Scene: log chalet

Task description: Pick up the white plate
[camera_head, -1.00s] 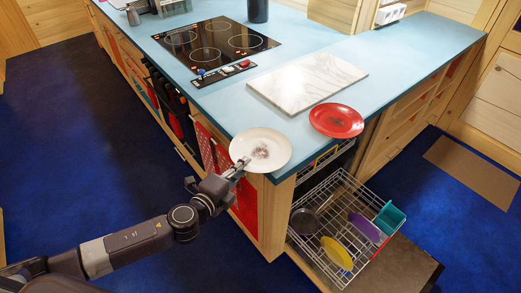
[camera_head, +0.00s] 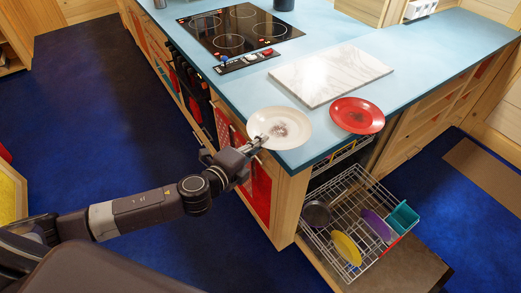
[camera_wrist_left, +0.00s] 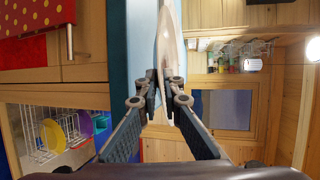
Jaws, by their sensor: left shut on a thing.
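The white plate (camera_head: 290,120) has a dark blotchy mark in its middle. It is at the near corner of the blue countertop in the head view. My left gripper (camera_head: 258,143) is shut on its near-left rim. In the left wrist view the plate (camera_wrist_left: 167,40) shows edge-on, with its rim between the fingertips of the left gripper (camera_wrist_left: 160,88). I cannot tell how far the plate is above the countertop. My right gripper is not in view.
A red plate (camera_head: 357,116) lies right of the white plate. A marble board (camera_head: 332,74) and a black hob (camera_head: 240,29) are behind. Below, a pulled-out dishwasher rack (camera_head: 335,205) holds several dishes. Blue floor is clear at left.

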